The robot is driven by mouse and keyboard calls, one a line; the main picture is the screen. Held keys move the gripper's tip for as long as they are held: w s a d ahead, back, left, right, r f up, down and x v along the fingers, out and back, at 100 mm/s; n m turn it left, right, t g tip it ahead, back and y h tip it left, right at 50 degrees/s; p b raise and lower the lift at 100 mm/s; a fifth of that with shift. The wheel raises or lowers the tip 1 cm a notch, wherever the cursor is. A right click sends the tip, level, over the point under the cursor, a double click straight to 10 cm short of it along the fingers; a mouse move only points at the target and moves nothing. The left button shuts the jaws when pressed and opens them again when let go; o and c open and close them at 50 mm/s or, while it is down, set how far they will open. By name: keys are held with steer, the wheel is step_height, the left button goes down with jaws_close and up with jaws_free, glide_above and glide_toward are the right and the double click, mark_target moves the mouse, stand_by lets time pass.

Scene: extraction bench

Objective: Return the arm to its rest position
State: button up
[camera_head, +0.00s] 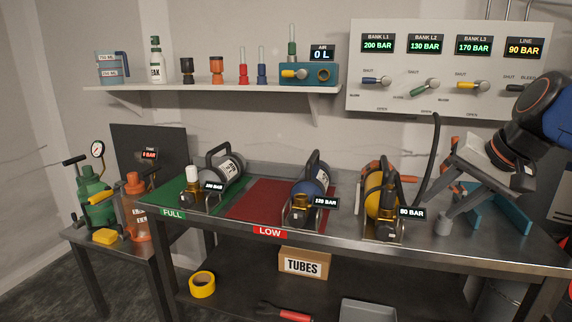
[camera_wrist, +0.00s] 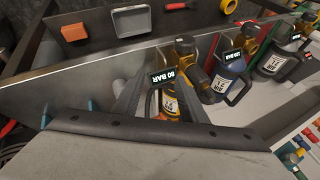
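My gripper (camera_head: 430,207) reaches in from the right in the head view, tilted down above the right part of the bench. Its two fingers stand apart with nothing held between them. In the wrist view the gripper (camera_wrist: 158,88) also shows spread fingers, with the yellow cylinder (camera_wrist: 170,101) beyond them. In the head view that yellow cylinder (camera_head: 373,200), tagged 80 BAR, stands in a holder just left of the fingers. I cannot tell how far apart they are.
A blue cylinder (camera_head: 308,187) tagged 120 BAR sits at the red LOW mat (camera_head: 250,200). A grey cylinder (camera_head: 229,166) sits on the green FULL mat (camera_head: 170,196). A black hose (camera_head: 434,150) rises near my gripper. The valve panel (camera_head: 365,104) hangs behind; teal brackets (camera_head: 505,215) stand right.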

steer(key=s+a+f+n+h, duration=0.1)
steer(key=s+a+f+n, duration=0.1)
steer(key=s+f, duration=0.5)
steer(key=s+a+f+n+g+h, duration=0.1)
steer(key=s+f+n, duration=0.3)
steer(key=f, duration=0.9)
steer(key=s+a, duration=0.1)
steer(key=s, duration=0.2)
steer(key=shift+s+f+h, duration=0.25)
steer(key=shift+f+h, duration=0.05)
steer(key=shift+f, duration=0.05)
